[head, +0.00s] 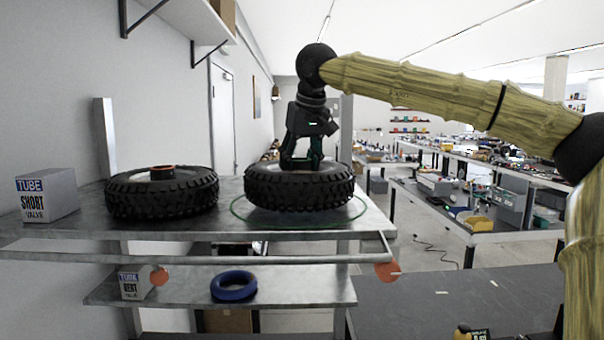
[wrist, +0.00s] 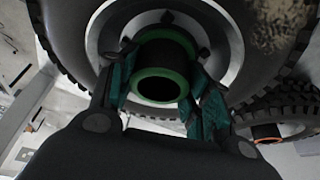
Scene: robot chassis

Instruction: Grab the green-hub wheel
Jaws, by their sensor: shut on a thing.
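The green-hub wheel (head: 299,190) lies flat on the metal shelf at the right, with a black knobby tire. Its green-rimmed hub (wrist: 159,74) shows in the wrist view as a dark bore with a green ring. My gripper (head: 301,163) points down into the wheel's middle from above. In the wrist view my gripper's teal fingers (wrist: 160,97) stand on both sides of the hub and are shut on it. In the head view the hub is hidden behind the fingers and the tire.
A second wheel with an orange-rimmed hub (head: 162,173) lies close by on the left; its hub also shows in the wrist view (wrist: 266,132). A tube box (head: 47,195) stands at the shelf's left end. A blue ring (head: 234,286) and a smaller box (head: 134,285) are on the lower shelf.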

